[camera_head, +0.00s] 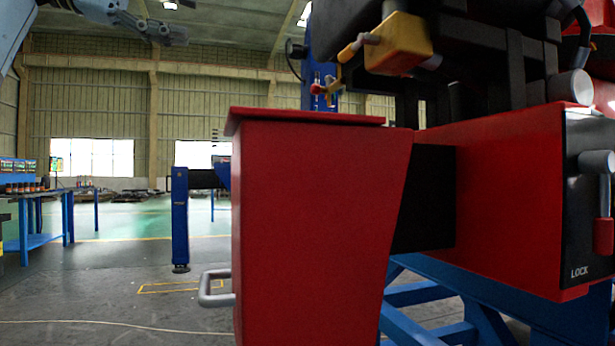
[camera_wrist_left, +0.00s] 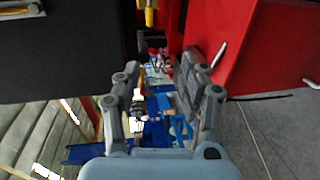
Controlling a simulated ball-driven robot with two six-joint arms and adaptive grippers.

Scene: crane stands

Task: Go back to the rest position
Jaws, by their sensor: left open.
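My left gripper (camera_head: 178,36) is at the top left of the head view, raised in free air and apart from the red box. In the left wrist view its two grey fingers stand apart, with nothing held between their tips (camera_wrist_left: 158,78). My pale blue left arm comes in from the upper left corner. My right gripper is not in view.
A large red box (camera_head: 315,220) with a grey handle (camera_head: 212,288) fills the middle. A red housing (camera_head: 515,200) with a black "LOCK" panel (camera_head: 580,240) stands on blue legs at right. A blue table (camera_head: 40,245) is far left. Open floor lies between.

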